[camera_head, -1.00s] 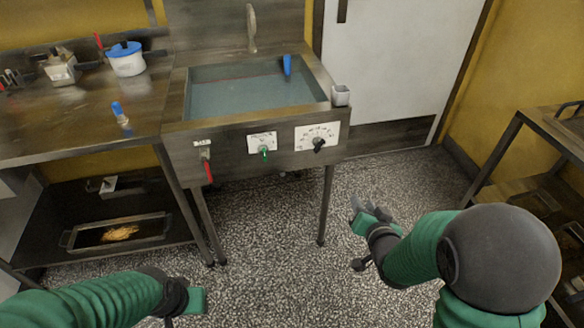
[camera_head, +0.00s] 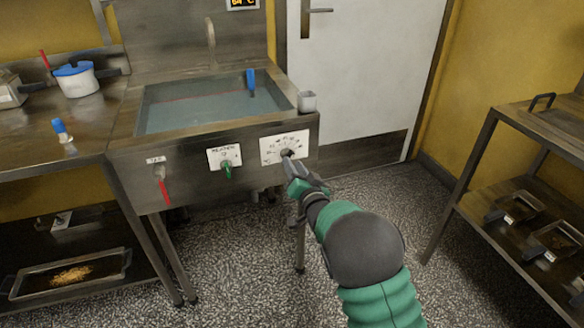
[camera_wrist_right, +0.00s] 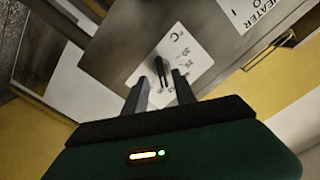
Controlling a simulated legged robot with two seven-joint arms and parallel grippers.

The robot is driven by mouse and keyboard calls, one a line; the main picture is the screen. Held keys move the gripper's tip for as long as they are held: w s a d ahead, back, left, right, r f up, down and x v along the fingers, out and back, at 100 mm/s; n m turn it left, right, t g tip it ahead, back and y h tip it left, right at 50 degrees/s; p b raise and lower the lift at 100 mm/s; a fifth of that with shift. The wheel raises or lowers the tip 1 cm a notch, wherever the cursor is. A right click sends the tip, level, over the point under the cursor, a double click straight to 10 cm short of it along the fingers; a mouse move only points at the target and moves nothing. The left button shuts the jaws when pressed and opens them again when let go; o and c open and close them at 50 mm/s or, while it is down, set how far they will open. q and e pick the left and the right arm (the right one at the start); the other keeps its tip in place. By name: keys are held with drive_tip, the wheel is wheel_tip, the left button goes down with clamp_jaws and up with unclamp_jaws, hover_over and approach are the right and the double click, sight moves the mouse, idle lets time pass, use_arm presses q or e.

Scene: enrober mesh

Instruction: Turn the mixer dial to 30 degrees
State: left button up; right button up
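The mixer dial is a dark knob on a white scale plate (camera_head: 272,149) at the right end of the sink unit's front panel. In the right wrist view the black knob (camera_wrist_right: 161,70) stands out from its white plate (camera_wrist_right: 190,50). My right gripper (camera_head: 290,164) is at the dial in the head view, partly covering the knob. In the right wrist view its two fingers (camera_wrist_right: 160,88) are apart, with the knob's end between or just beyond their tips. I cannot tell whether they touch it. My left gripper is out of view.
Left of the dial are a green-handled heater control (camera_head: 227,170) and a red-handled tap lever (camera_head: 163,188). The water-filled sink (camera_head: 205,104) is above, with a small grey cup (camera_head: 307,101) at its right corner. A shelf rack (camera_head: 490,160) stands at the right.

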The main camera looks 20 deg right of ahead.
drive_tip(key=shift+w+a, duration=0.2)
drive_tip(key=shift+w, duration=0.9)
drive_tip(key=shift+d, duration=0.1)
drive_tip(key=shift+c, duration=1)
clamp_jaws()
